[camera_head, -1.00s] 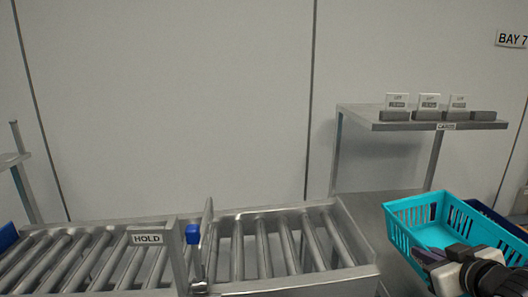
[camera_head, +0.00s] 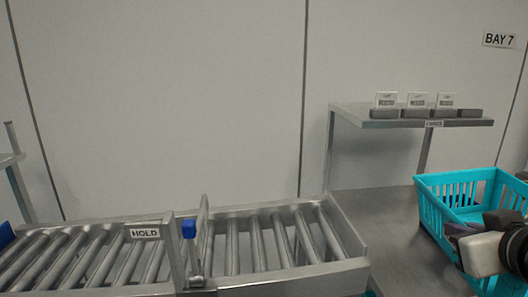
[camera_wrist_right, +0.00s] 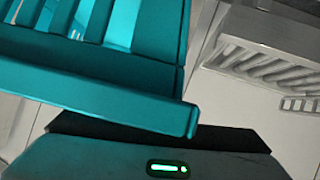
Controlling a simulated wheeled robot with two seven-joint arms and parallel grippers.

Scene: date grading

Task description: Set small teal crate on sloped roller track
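The teal crate (camera_head: 443,223), with slatted walls, is at the right of the head view, over the right part of the steel table. My right gripper (camera_head: 466,232) is at its near wall, fingers mostly hidden. In the right wrist view the crate (camera_wrist_right: 110,98) lies close across the gripper, its rim just above the gripper body; it appears gripped. The steel roller track (camera_head: 352,240) is left of the crate, apart from it; its right section is empty. Rollers also show in the right wrist view (camera_wrist_right: 262,42). My left gripper is not in view.
A gate with a blue knob (camera_head: 189,229) and a HOLD sign (camera_head: 144,233) divide the rollers. A raised shelf (camera_head: 375,122) with several small card holders stands behind. Bare steel table (camera_head: 405,255) lies between track and crate.

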